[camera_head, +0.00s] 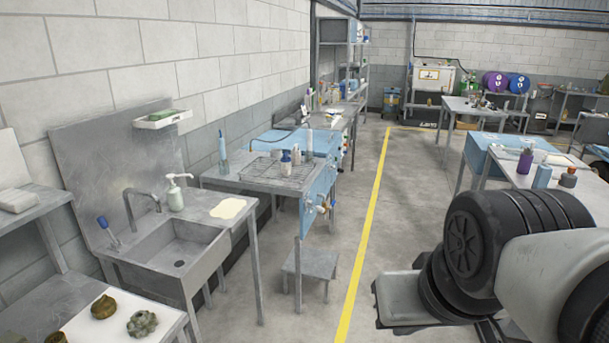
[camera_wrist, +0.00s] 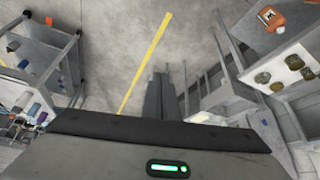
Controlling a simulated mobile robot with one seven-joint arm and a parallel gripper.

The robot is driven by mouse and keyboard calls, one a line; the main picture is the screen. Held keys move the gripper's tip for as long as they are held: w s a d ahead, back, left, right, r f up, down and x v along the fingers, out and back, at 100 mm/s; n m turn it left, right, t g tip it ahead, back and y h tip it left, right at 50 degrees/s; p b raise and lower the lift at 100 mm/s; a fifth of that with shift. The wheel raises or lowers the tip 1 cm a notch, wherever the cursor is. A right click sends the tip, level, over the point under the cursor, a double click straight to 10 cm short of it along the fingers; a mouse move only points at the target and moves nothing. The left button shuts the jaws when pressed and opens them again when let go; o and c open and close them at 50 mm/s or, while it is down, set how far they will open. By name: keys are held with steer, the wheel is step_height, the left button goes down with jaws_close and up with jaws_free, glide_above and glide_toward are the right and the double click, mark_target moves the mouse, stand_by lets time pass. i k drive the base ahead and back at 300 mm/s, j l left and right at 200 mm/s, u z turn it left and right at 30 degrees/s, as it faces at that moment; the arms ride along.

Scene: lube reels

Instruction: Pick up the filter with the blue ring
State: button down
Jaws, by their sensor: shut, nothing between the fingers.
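I cannot make out a filter with a blue ring in either view. In the wrist view my gripper (camera_wrist: 159,82) shows as two dark fingers side by side, shut with nothing between them, above the grey floor. In the head view my arm fills the lower right and the fingers cannot be seen. Several small round parts lie on a white surface at the lower left, among them a brown part (camera_head: 104,307) and a grey-green part (camera_head: 142,323). Similar parts show at the right of the wrist view (camera_wrist: 294,62), apart from my gripper.
A metal sink (camera_head: 180,262) with a soap bottle (camera_head: 174,195) stands at the left. Behind it is a blue-sided bench (camera_head: 318,183). A table with bottles (camera_head: 490,158) is at the right. The floor along the yellow line (camera_head: 371,220) is clear.

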mark_target(285, 161)
steer(key=i+l+u, duration=0.4)
steer(key=i, duration=1.1)
steer(key=i+l+u, duration=0.1)
steer(key=i, duration=0.8)
steer(key=i+l, duration=0.15)
steer(key=i, duration=0.75)
